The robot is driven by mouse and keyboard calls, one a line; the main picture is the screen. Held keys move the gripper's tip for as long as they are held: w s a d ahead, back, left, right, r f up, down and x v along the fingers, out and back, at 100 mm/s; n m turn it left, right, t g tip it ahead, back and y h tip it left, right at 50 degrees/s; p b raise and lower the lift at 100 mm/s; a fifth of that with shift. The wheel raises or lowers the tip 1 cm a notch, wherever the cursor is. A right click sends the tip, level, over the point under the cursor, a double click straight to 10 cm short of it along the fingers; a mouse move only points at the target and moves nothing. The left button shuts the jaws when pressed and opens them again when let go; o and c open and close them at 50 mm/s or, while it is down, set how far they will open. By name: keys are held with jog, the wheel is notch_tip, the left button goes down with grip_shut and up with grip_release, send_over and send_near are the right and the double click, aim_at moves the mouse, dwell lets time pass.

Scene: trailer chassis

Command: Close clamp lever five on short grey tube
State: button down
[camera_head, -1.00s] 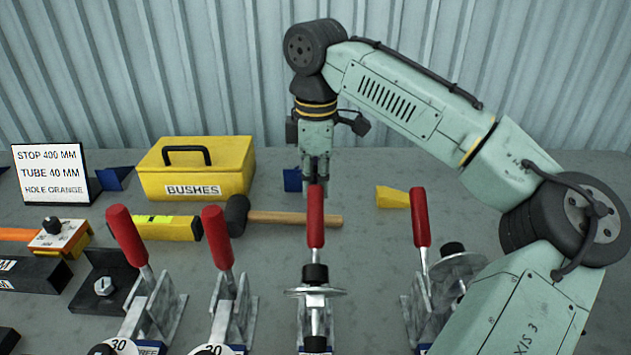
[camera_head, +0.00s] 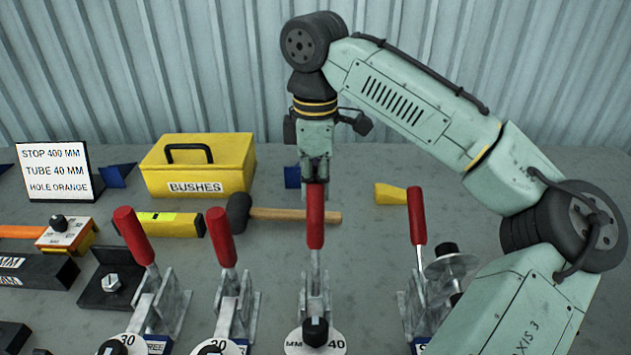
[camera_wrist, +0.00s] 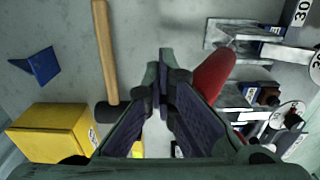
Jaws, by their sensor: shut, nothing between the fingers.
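My gripper (camera_head: 316,175) points down just behind the top of the third red lever handle from the left (camera_head: 315,220). Its fingers are shut and empty; in the wrist view (camera_wrist: 162,75) the red handle (camera_wrist: 214,72) is beside them, and I cannot tell if they touch. This lever stands nearly upright, and its clamp arm is down at the front, over a white disc marked MM 40 (camera_head: 295,340). The fourth clamp, with red handle (camera_head: 417,215), has its black-tipped spindle (camera_head: 447,252) raised.
Two more red levers (camera_head: 134,236) (camera_head: 221,237) stand left. Behind are a hammer (camera_head: 285,215), yellow level (camera_head: 170,225), yellow BUSHES box (camera_head: 200,165), yellow wedge (camera_head: 390,194) and a sign (camera_head: 55,170). My arm covers the right side.

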aim_at(315, 195)
jog(key=shift+s+r+p, duration=0.5)
jog(key=shift+s+r, duration=0.15)
jog(key=shift+s, duration=0.35)
jog(key=shift+r, duration=0.1)
jog(key=shift+s+r+p, duration=0.25)
jog(key=shift+s+p, duration=0.15)
jog(key=shift+s, duration=0.2)
jog(key=shift+s+r+p, duration=0.25)
jog(key=shift+s+p, duration=0.1)
jog(key=shift+s, duration=0.2)
jog(key=shift+s+r+p, duration=0.1)
jog(key=shift+s+p, duration=0.2)
jog(key=shift+s, duration=0.3)
jog(key=shift+s+r+p, duration=0.2)
jog(key=shift+s+p, duration=0.3)
jog(key=shift+s, duration=0.6)
notch_tip(315, 195, up, 8)
